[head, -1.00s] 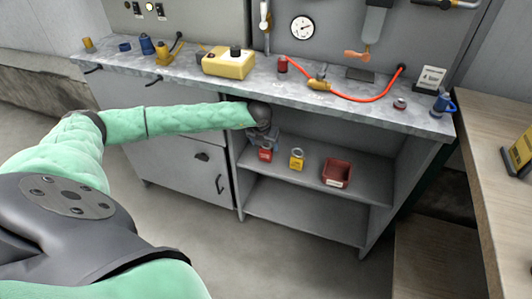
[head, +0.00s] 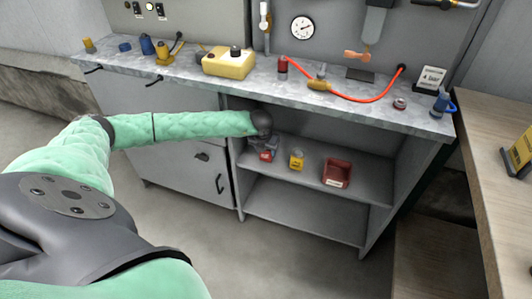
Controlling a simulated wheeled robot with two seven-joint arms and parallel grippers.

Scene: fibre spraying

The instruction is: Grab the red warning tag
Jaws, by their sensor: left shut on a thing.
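The red warning tag (head: 267,156) is at the left end of the middle shelf under the workbench. My left gripper (head: 264,147) reaches in from the left under the bench top and is shut on the red tag. The gripper partly covers the tag, and its fingertips are small and hard to make out. My right gripper is not in view.
A yellow tag or padlock (head: 296,160) and a red bin (head: 337,173) stand on the shelf (head: 368,187) to the right. The bench top (head: 230,85) overhangs the arm and carries a yellow case (head: 228,65) and a red hose (head: 350,97). The lower shelf is empty.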

